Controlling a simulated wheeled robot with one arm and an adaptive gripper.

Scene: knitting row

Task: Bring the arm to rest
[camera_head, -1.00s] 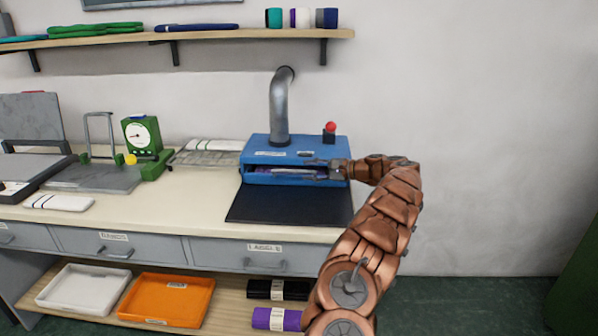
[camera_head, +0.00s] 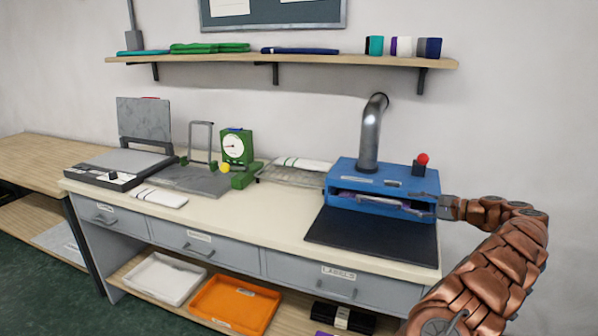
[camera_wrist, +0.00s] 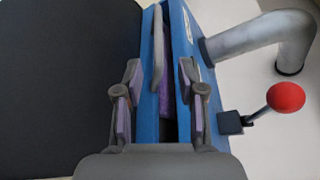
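My gripper (camera_head: 425,203) is at the right end of the blue machine (camera_head: 378,177), in front of its open slot. It also shows in the wrist view (camera_wrist: 160,78), with its two fingers wide apart and nothing gripped between them. My copper-coloured arm is bent and reaches in from the lower right. A purple and grey item (camera_head: 372,201) lies in the slot, and a purple strip of it shows between my fingers in the wrist view (camera_wrist: 166,80). I cannot tell whether a fingertip touches the machine.
A red-knobbed lever (camera_head: 422,160) and a grey pipe (camera_head: 371,135) rise from the machine. A black mat (camera_head: 370,235) lies before it. A green dial gauge (camera_head: 236,147) stands left on the bench. A shelf (camera_head: 290,59) hangs above. The wall side at right is clear.

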